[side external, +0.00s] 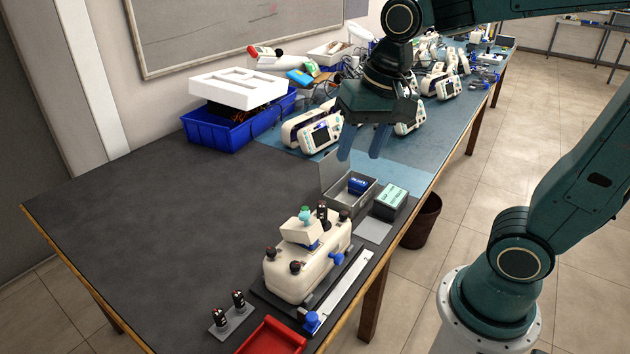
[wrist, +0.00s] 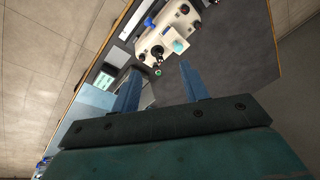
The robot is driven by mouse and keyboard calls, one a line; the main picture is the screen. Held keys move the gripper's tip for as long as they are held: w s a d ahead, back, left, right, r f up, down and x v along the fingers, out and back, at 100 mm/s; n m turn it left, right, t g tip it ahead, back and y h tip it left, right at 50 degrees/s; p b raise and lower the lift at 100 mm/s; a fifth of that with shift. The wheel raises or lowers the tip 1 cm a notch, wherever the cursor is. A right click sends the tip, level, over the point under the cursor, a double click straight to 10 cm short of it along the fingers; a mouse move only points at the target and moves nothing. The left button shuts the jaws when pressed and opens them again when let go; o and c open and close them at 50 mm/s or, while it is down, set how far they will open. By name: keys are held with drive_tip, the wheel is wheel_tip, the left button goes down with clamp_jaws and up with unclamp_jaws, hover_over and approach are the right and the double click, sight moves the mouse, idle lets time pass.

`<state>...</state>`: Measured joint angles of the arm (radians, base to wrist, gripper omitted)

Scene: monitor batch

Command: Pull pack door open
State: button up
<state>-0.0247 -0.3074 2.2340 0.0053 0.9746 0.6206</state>
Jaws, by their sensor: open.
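A cream-white device (side external: 292,276) sits on a dark base near the table's front edge, with dark knobs, a blue knob and a tilted white block with a green top. It also shows in the wrist view (wrist: 150,46), beyond my fingertips. I cannot tell which part of it is the pack door. My gripper (side external: 360,158) is open and empty, with its blue fingers pointing down, apart from the device and above the table farther back. Its two fingers also show in the wrist view (wrist: 160,68).
A grey box (side external: 346,199) with a raised lid holds a blue item, below my gripper. A dark box with a green top (side external: 391,197) stands beside it. Several white monitors and a blue bin (side external: 215,130) stand farther back. A red tray (side external: 272,338) lies in front. The table's left is clear.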

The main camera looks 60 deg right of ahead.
drive_tip(key=shift+w, duration=0.1)
drive_tip(key=n+g+h, duration=0.1)
drive_tip(key=n+g, duration=0.2)
drive_tip(key=n, duration=0.1)
hover_over(303, 214)
drive_tip(key=a, duration=0.1)
wheel_tip(303, 214, down, 4)
drive_tip(key=shift+w+a+r, duration=0.1)
drive_tip(key=shift+w, duration=0.15)
drive_tip(key=f, duration=0.9)
drive_tip(key=d+f, duration=0.1)
drive_tip(key=f, duration=0.3)
drive_tip(key=shift+s+d+f, duration=0.1)
drive_tip(key=shift+s+f, duration=0.05)
drive_tip(key=shift+f, duration=0.2)
drive_tip(key=shift+c, duration=0.3)
clamp_jaws()
